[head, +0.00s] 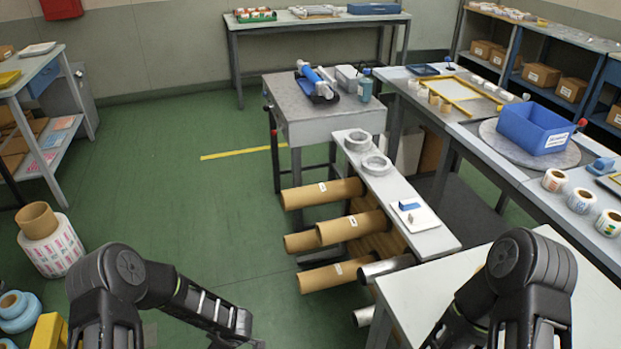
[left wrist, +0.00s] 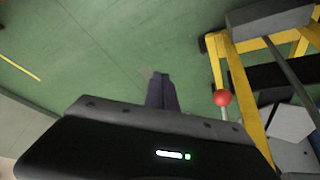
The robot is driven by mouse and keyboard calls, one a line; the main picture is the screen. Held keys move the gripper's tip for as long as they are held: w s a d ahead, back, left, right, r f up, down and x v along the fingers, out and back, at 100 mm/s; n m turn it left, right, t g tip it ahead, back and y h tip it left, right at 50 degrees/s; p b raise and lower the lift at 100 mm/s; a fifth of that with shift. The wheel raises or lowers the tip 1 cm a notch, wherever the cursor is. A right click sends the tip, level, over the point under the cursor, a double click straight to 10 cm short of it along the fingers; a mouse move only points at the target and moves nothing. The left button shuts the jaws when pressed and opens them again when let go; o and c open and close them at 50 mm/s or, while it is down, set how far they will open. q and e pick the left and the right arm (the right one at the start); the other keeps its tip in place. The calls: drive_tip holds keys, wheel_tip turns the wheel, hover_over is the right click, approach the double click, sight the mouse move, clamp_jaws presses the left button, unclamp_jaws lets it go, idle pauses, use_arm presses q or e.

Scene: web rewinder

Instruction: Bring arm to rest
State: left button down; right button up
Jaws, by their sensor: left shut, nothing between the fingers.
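My left arm (head: 190,300) comes in at the lower left of the head view and reaches down past the bottom edge, so its gripper is not clearly seen there. In the left wrist view my left gripper (left wrist: 162,90) shows with its two dark fingers together, empty, above bare green floor. My right arm (head: 515,280) is folded at the lower right of the head view, over the front white table. Its gripper is out of view.
A rack with brown cardboard cores (head: 345,228) stands ahead. The white table (head: 470,285) is at front right. A yellow frame (left wrist: 240,95) and a red knob (left wrist: 222,97) are right of the left fingers. A printed roll (head: 52,247) stands left. Green floor (head: 170,190) is open between.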

use_arm(q)
drive_tip(key=s+d+m+h, duration=0.65)
drive_tip(key=s+d, duration=0.25)
drive_tip(key=d, duration=0.4)
drive_tip(key=s+d+r+m+g+h, duration=0.1)
drive_tip(key=s+d+r+m, duration=0.1)
drive_tip(key=s, duration=0.4)
drive_tip(key=s+d+r+m+g+h+p, duration=0.1)
drive_tip(key=s+d+r+m, duration=0.1)
drive_tip(key=s, duration=0.5)
drive_tip(key=shift+s+d+m, duration=0.2)
drive_tip(key=shift+d+m, duration=0.55)
